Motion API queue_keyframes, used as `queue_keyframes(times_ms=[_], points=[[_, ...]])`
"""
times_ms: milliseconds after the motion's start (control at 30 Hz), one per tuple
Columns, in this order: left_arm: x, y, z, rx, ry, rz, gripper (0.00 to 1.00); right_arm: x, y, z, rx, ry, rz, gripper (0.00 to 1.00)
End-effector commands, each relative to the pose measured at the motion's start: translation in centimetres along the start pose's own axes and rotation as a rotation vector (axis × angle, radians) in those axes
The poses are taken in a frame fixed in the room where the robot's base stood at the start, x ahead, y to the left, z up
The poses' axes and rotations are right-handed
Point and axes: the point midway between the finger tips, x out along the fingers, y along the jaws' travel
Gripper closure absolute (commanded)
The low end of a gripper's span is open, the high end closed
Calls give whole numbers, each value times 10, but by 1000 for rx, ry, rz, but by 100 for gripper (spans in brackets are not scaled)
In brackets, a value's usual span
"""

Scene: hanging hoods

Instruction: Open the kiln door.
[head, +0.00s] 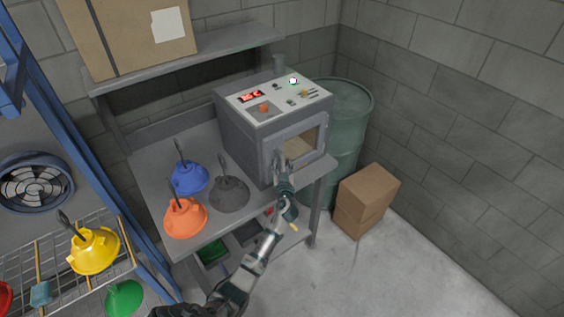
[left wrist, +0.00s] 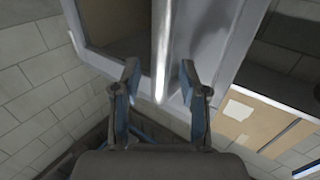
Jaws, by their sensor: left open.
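The kiln (head: 240,135) is a grey box on the metal table, with a control panel (head: 278,98) on its sloping top. Its door (head: 318,131) has a pale frame around a window and looks shut in the head view. My left gripper (head: 280,160) is at the left edge of the door front. In the left wrist view, the open left gripper (left wrist: 160,78) has a bright bar-shaped handle (left wrist: 160,50) between its fingertips, with a gap on each side. The handle is mostly hidden by the gripper in the head view. My right gripper is out of view.
Blue (head: 189,178), grey (head: 229,194) and orange (head: 185,218) hoods stand on the table left of the kiln. A green drum (head: 348,125) and stacked cardboard boxes (head: 366,198) are at the right. The floor (head: 390,270) in front is clear.

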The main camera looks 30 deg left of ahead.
Motion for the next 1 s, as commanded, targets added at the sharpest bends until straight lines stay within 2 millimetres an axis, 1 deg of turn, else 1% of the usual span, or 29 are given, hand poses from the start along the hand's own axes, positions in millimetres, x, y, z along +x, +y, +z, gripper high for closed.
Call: queue_keyframes(times_ms=[33,133,400,433,467,500,600,867,1000], points=[[5,0,0,1,0,0,57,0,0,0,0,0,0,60],[11,-1,0,-1,0,0,57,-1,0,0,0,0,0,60],[13,-2,1,-1,-1,-1,57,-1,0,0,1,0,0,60],[13,-2,1,-1,-1,-1,59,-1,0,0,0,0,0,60],[13,-2,1,-1,-1,-1,67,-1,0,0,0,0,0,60],[13,-2,1,-1,-1,-1,77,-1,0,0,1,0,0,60],[13,-2,1,-1,-1,-1,100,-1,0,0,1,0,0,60],[13,-2,1,-1,-1,-2,100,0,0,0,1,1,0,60],[12,-1,2,-2,-1,-8,100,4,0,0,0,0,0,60]])
